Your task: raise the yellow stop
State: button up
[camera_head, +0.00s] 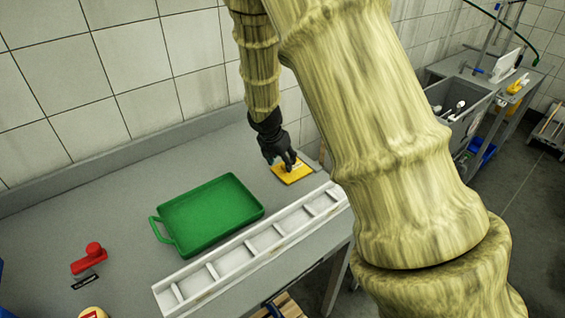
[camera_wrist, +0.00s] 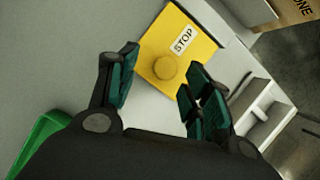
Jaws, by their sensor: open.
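The yellow stop (camera_head: 298,175) is a flat yellow plate lying on the grey table near its right end. In the wrist view the yellow stop (camera_wrist: 192,62) carries a white STOP label and a round knob. My gripper (camera_head: 284,166) is over the plate and hides part of it in the head view. In the wrist view my gripper (camera_wrist: 162,70) is open and empty, with its fingers on either side of the knob's line. I cannot tell the exact height of the fingertips above the plate.
A green tray (camera_head: 162,232) lies left of the stop. A white divided rack (camera_head: 268,243) runs along the table's front edge, close to the stop. A red knobbed piece (camera_head: 89,260) is at far left.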

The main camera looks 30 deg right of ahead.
jog(key=shift+s+d+f, duration=0.25)
jog(key=shift+s+f, duration=0.05)
jog(key=shift+s, duration=0.25)
jog(key=shift+d+f, duration=0.1)
jog(key=shift+f, duration=0.1)
jog(key=shift+w+d+f, duration=0.15)
jog(key=shift+w+f, duration=0.4)
jog(key=shift+f, duration=0.15)
jog(key=shift+s+r, duration=0.25)
jog(key=shift+s, duration=0.05)
jog(key=shift+w+f, duration=0.1)
grip_shut()
